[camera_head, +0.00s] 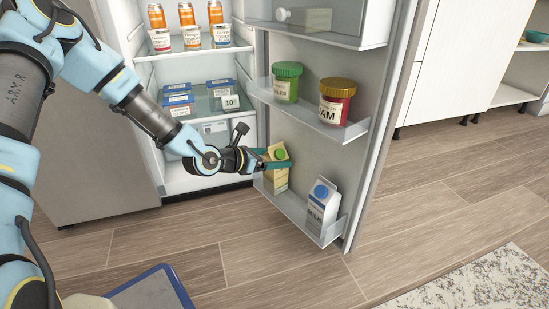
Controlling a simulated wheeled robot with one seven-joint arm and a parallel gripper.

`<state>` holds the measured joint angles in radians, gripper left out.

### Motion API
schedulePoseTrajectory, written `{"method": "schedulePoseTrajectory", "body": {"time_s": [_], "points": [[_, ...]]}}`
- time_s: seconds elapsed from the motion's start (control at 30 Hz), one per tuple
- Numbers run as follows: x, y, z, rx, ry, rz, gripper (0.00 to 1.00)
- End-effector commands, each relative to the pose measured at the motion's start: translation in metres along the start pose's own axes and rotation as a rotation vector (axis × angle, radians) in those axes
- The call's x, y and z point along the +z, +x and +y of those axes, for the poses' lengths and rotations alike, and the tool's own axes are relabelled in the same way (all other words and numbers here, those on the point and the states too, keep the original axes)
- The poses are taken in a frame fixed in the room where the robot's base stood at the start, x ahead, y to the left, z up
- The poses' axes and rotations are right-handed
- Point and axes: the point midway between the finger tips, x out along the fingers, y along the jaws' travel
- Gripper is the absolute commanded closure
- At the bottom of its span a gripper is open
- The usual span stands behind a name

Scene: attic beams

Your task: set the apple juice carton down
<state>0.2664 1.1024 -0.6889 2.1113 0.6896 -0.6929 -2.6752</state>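The apple juice carton (281,181) is yellow with a green cap. It is at the left part of the fridge door's lowest bin (296,211), close to upright. Its base is partly behind the clear bin wall, so I cannot tell whether it touches the bin floor. My gripper (275,162) reaches in from the left, with its teal fingers around the upper part of the carton. The fingers appear shut on it, and they hide part of its front.
A milk carton (321,205) with a blue cap stands to the right in the same bin. The door shelf above holds a green-lidded jar (287,82) and a red jam jar (335,103). Fridge shelves with cans and tubs are at the left. Between the cartons is a small gap.

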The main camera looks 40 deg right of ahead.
Motion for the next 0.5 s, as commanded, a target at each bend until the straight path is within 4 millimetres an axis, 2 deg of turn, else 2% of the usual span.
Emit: {"method": "schedulePoseTrajectory", "body": {"time_s": [0.03,0.1,0.13,0.43,0.5], "points": [[0.0,0.0,0.0,0.0,0.0,0.0,0.09],[0.0,0.0,0.0,0.0,0.0,0.0,0.01],[0.0,0.0,0.0,0.0,0.0,0.0,0.0],[0.002,-0.001,0.0,0.0,0.002,0.0,0.0],[0.004,-0.011,0.0,0.001,-0.002,0.002,0.0]]}}
